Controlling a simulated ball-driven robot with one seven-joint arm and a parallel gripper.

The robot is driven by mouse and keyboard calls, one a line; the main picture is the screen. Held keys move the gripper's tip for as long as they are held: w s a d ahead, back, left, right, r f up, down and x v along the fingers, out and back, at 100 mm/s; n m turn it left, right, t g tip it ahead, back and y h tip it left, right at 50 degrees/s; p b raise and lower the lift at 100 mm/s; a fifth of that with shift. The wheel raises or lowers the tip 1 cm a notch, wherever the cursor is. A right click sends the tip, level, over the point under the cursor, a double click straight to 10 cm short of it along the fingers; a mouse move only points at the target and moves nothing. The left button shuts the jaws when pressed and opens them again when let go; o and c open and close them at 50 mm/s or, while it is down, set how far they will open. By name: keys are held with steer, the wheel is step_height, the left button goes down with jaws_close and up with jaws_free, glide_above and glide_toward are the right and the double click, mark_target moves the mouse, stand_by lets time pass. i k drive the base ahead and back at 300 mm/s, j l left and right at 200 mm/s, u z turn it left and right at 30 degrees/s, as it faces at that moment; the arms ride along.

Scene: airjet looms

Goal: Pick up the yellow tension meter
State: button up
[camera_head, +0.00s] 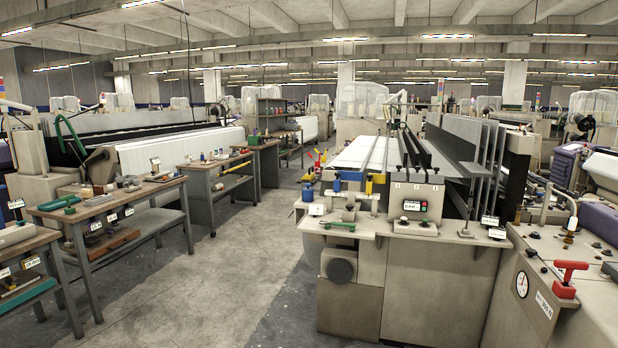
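I cannot pick out the yellow tension meter for certain. A small yellow block (378,180) sits on the front of the middle loom (412,194), right of a blue block (337,184). Another yellow piece (311,155) shows farther back beside red parts, at the loom's left side. A long yellow item (238,165) lies on the second bench (216,178) at the left. All are too small to identify. My gripper is not in view.
A bench (70,212) with tools and labelled boxes stands at the left. A grey concrete aisle (218,265) runs clear between the benches and the middle loom. A machine with a red handle (570,272) and dial (522,284) stands near right.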

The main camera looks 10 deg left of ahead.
mark_target(309, 176)
steer(key=i+j+u, duration=0.3)
steer(key=i, duration=0.3)
steer(key=i+j+u, duration=0.3)
steer(key=i, duration=0.35)
steer(key=i+u, duration=0.3)
steer(key=i, duration=2.5)
steer(key=l, duration=0.1)
